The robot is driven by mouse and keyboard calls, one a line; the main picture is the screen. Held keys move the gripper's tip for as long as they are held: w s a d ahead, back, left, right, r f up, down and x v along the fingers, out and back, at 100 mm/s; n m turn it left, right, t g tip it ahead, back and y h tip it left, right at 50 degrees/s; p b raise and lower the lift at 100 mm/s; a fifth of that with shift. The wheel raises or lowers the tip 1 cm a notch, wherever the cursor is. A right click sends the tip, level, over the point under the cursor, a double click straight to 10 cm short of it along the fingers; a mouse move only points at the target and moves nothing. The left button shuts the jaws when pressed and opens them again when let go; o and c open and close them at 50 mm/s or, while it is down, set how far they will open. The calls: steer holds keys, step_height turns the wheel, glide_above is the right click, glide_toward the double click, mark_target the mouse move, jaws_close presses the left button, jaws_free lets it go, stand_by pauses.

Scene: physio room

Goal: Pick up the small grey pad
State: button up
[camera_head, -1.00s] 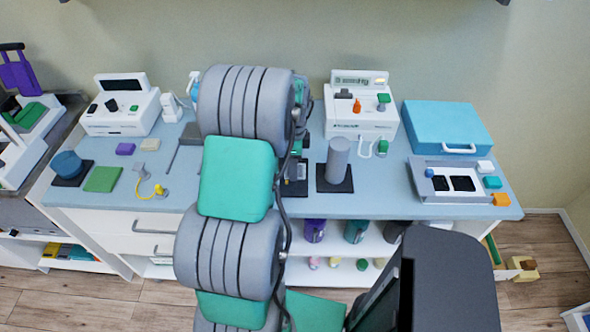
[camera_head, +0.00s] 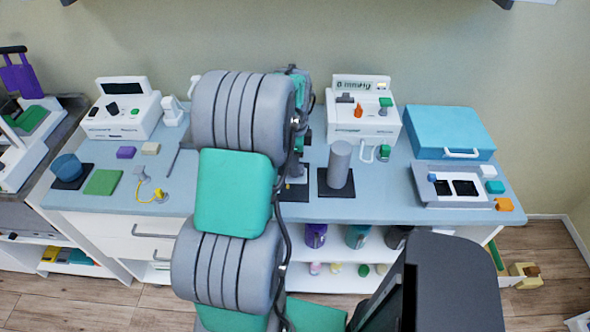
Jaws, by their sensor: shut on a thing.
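My gripper (camera_head: 304,140) is mostly hidden behind my own arm over the middle of the counter. Only a dark part of it shows, near the black mats. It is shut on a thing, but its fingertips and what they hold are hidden. I cannot make out a grey pad in it. On the left of the counter (camera_head: 215,201) lies a small pale greyish block (camera_head: 150,148), beside a purple block (camera_head: 126,152). A small grey piece (camera_head: 142,174) with a yellow cable lies just below. I cannot tell which of these, if any, is the grey pad.
A grey cylinder (camera_head: 340,163) stands on a black mat, close right of my gripper. White devices (camera_head: 122,110) (camera_head: 362,112) stand at the back. A blue case (camera_head: 449,132) and a grey tray (camera_head: 427,199) are at the right. A green pad (camera_head: 103,182) lies at the left.

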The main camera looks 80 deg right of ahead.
steer(key=a+r+b, duration=0.3)
steer(key=a+r, duration=0.7)
steer(key=a, duration=0.4)
steer(key=shift+w+r, duration=0.2)
